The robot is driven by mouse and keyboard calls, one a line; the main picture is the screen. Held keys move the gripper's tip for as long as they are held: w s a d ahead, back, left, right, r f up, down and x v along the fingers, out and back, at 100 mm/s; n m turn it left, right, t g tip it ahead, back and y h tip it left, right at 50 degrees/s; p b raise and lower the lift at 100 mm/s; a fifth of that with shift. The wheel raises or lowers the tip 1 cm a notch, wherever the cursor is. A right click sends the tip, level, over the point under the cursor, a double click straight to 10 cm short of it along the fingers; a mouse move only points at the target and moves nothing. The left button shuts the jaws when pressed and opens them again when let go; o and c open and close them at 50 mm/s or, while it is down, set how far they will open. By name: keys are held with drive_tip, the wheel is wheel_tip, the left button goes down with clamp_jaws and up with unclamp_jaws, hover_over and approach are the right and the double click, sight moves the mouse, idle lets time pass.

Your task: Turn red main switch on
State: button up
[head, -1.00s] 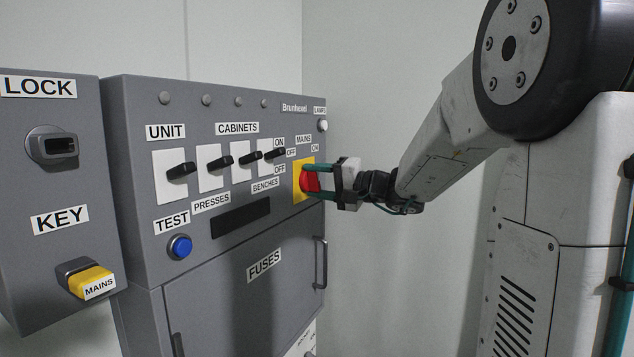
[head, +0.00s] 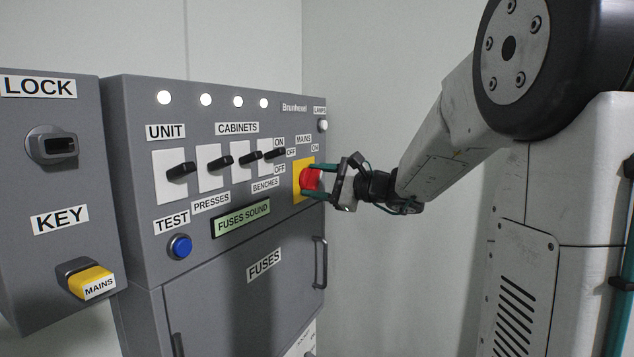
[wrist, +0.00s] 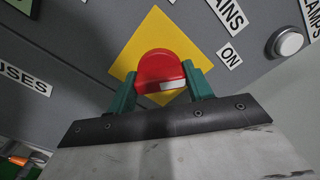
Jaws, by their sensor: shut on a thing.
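The red main switch (head: 309,180) is a round knob on a yellow plate (head: 298,192) at the right of the grey panel, under the MAINS label. My gripper (head: 318,181) is at the switch, its green fingers on either side of the knob. In the wrist view the red switch (wrist: 160,72) sits between my gripper's fingers (wrist: 160,84), which are shut on it. A white mark shows on the knob's edge, and the ON label (wrist: 229,55) is to its right. The yellow plate appears turned like a diamond there.
Several indicator lamps (head: 206,100) along the panel top are lit. The display (head: 241,218) reads FUSES SOUND. Black levers (head: 221,162), a blue TEST button (head: 180,247) and a yellow MAINS key (head: 91,281) are to the left. A fuse door handle (head: 320,263) stands out below the switch.

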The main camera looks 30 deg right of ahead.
drive_tip(key=shift+f+m, duration=0.1)
drive_tip(key=shift+m, duration=0.7)
drive_tip(key=o, duration=1)
drive_tip(key=v, duration=0.8)
